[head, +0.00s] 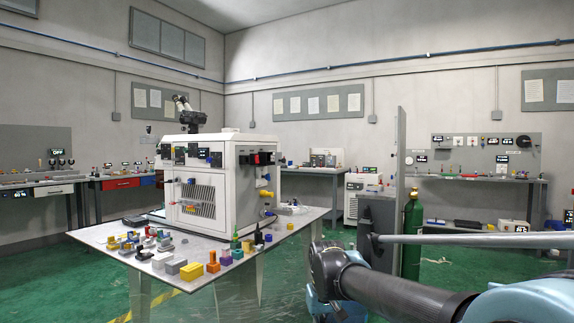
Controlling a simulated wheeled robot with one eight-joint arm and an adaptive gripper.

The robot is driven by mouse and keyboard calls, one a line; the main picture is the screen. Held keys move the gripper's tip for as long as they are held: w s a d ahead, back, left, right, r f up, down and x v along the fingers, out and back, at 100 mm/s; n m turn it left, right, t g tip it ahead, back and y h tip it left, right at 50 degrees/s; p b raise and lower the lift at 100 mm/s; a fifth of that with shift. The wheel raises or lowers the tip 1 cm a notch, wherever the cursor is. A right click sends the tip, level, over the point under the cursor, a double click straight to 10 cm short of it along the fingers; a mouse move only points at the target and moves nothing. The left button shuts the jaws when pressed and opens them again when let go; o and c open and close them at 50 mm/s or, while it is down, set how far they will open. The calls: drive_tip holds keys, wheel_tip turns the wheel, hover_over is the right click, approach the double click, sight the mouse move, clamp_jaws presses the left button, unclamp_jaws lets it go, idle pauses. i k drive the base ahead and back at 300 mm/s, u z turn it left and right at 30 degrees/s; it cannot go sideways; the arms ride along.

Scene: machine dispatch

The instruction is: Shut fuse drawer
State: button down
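A white boxy machine (215,180) stands on the grey table left of centre. Yellow parts and a blue part show lower on that face. I cannot tell for certain which of these is the fuse drawer, or how far it stands out. My arm (395,288) reaches in from the lower right, to the right of the table and apart from the machine. Its bend shows near the bottom edge, but my gripper's fingers do not show.
Several coloured blocks and small parts crowd the front of the table (300,217). A grey upright panel (400,150) and a green gas cylinder (412,238) stand right of the table. Green floor is open at left.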

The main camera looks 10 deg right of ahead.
sight(279, 159)
drive_tip(key=i, duration=0.9)
drive_tip(key=z, duration=0.05)
